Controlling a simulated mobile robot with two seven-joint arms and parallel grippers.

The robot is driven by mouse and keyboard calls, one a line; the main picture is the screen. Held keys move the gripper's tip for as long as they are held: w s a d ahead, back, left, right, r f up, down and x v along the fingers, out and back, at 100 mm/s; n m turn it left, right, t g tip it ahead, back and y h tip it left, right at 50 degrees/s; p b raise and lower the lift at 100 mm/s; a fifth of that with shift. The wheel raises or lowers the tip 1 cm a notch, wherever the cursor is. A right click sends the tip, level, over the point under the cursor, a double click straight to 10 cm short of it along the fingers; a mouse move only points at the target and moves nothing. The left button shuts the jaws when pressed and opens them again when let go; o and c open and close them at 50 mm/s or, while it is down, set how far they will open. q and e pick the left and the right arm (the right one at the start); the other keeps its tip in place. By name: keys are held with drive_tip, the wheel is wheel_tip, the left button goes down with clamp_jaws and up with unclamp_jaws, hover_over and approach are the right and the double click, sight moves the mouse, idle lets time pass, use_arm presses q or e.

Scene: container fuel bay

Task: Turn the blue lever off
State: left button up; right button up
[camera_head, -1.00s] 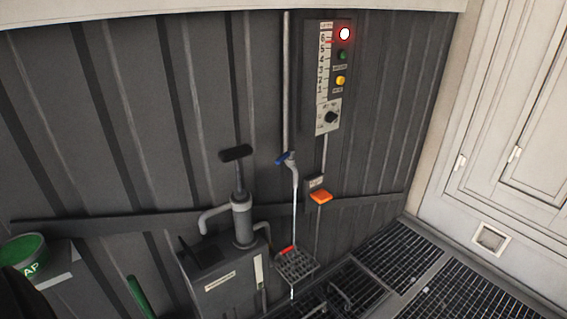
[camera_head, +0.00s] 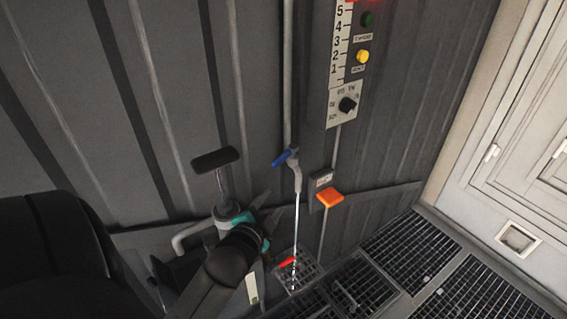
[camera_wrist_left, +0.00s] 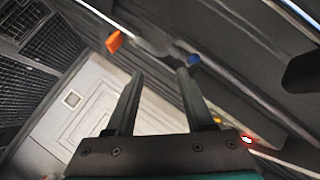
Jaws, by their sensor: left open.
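The blue lever (camera_head: 281,158) sits on a grey vertical pipe on the dark wall, at the bend where a spout turns down. A thin bright stream falls from the spout to the floor grate. In the left wrist view the blue lever (camera_wrist_left: 194,60) shows just beyond the fingertips, near the right finger. My left gripper (camera_head: 272,206) is below and slightly left of the lever, apart from it. In the left wrist view my left gripper (camera_wrist_left: 161,74) has its two fingers spread with nothing between them. My right gripper is not in view.
A black-handled pump (camera_head: 215,160) stands left, partly behind my arm. A gauge panel (camera_head: 346,95) is above right. A red lever (camera_head: 287,262) is low by the grate (camera_head: 395,265).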

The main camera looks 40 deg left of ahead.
use_arm(q)
drive_tip(key=t+y, duration=0.1)
approach(282, 161)
drive_tip(key=s, duration=0.3)
drive_tip(key=shift+m, duration=0.3)
drive_tip(key=b+x, duration=0.1)
drive_tip(key=x, duration=0.9)
drive_tip(key=d+b+x, duration=0.1)
drive_tip(key=x, duration=0.3)
drive_tip(key=shift+w+a+r+b, duration=0.2)
drive_tip(key=shift+w+r+b, duration=0.1)
drive_tip(key=shift+w, duration=0.35)
drive_tip(key=shift+c, duration=0.3)
clamp_jaws()
